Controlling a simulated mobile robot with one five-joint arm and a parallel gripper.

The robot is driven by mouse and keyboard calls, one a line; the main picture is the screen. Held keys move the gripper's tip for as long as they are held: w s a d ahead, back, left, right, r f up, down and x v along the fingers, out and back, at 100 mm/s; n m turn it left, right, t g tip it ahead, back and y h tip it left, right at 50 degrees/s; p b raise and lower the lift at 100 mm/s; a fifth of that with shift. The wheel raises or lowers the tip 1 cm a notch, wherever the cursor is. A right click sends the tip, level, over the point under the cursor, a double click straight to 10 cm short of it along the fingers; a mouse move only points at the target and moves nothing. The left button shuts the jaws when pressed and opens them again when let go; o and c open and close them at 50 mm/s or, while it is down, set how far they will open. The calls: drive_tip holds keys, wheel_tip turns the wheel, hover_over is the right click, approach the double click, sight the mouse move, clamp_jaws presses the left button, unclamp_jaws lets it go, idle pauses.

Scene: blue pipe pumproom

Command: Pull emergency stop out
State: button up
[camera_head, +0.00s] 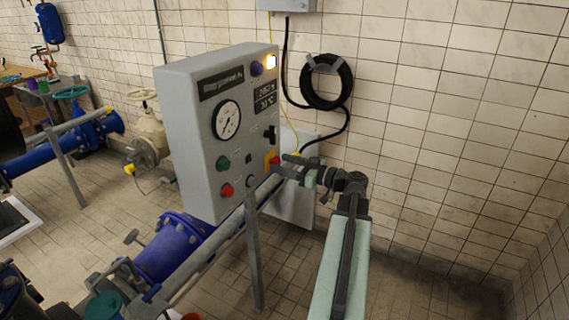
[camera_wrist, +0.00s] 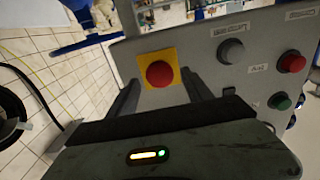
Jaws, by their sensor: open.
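The emergency stop is a red mushroom button (camera_wrist: 159,74) on a yellow square plate, set in the face of the grey control panel (camera_head: 185,135). In the head view the button (camera_head: 275,160) is at the panel's lower right, partly hidden by my gripper (camera_head: 284,166). In the wrist view my gripper (camera_wrist: 163,92) is open, with one dark finger on each side of the button. The fingers look apart from the button, but I cannot tell the exact gap along the approach.
Green (camera_head: 224,162) and red (camera_head: 227,191) buttons and a gauge (camera_head: 227,120) are on the same panel. A grey railing (camera_head: 215,248) runs in front of it. A black hose coil (camera_head: 326,82) hangs on the tiled wall. Floor at the right is clear.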

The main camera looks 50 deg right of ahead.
drive_tip(key=shift+w+a, duration=0.1)
drive_tip(key=shift+w, duration=0.3)
clamp_jaws()
drive_tip(key=shift+v, duration=0.9)
unclamp_jaws()
drive_tip(key=shift+s, duration=0.2)
drive_tip(key=shift+w, duration=0.1)
